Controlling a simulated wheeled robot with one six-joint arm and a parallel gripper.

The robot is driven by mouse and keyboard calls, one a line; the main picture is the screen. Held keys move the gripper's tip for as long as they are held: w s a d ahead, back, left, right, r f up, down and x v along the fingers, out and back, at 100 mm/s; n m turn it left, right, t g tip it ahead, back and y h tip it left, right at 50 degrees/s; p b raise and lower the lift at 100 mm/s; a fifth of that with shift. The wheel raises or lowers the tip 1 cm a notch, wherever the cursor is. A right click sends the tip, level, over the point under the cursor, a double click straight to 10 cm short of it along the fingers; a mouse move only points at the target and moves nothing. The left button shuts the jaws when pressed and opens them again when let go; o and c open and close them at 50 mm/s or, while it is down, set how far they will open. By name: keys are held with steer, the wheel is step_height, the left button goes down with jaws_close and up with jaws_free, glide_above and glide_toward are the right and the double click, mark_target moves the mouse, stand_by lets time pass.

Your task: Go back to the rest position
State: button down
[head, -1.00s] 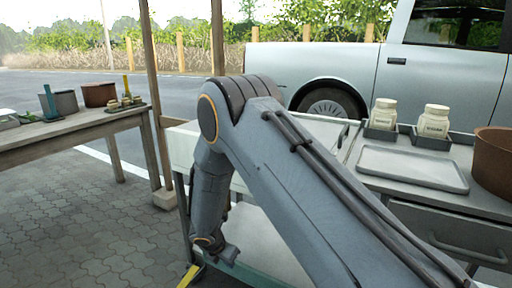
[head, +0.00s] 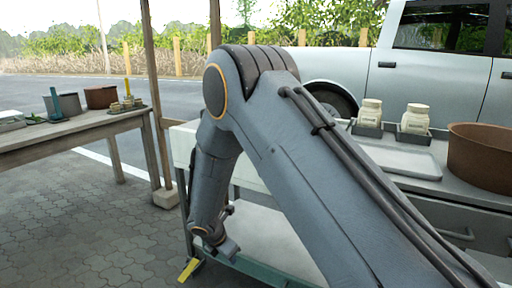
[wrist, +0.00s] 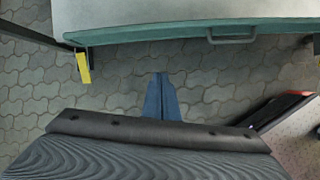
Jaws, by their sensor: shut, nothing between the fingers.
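My gripper (wrist: 162,97) shows in the wrist view as two blue-grey fingers close together, with nothing between them. It points down over the paving, in front of the green-edged lower shelf (wrist: 190,35) of the cart. In the head view my arm is bent, its far end hanging low in front of the cart (head: 262,228). The fingertips are hard to make out in the head view.
The grey worktop carries two white jars (head: 415,119), a flat tray (head: 402,161) and a brown tub (head: 482,155). A wooden table (head: 60,138) with pots stands left. A yellow tag (wrist: 83,67) hangs by the cart. Paving between is clear.

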steer(key=s+d+r+m+g, duration=0.1)
steer(key=s+d+r+m, duration=0.45)
steer(key=r, duration=0.45)
steer(key=s+d+r+m+g, duration=0.1)
steer(key=s+d+r+m, duration=0.4)
steer(key=r, duration=0.4)
steer(key=s+d+r+m+g+y, duration=0.1)
steer(key=s+d+r+m, duration=0.15)
steer(key=s+m, duration=0.35)
steer(key=s+d+r+m+y, duration=0.1)
steer(key=s+d+r+m, duration=0.2)
steer(key=s, duration=0.4)
steer(key=s+d+r+m+g+y, duration=0.1)
steer(key=s+d+r+m, duration=0.1)
steer(key=s+r+m, duration=0.4)
steer(key=s+d+r+m+p, duration=0.1)
steer(key=d+r+p, duration=0.9)
steer(key=p, duration=1)
steer(key=shift+s+r+m+h+p, duration=0.15)
steer(key=shift+s+m+h+p, duration=0.2)
steer(key=shift+m, duration=0.3)
steer(key=shift+w, duration=0.1)
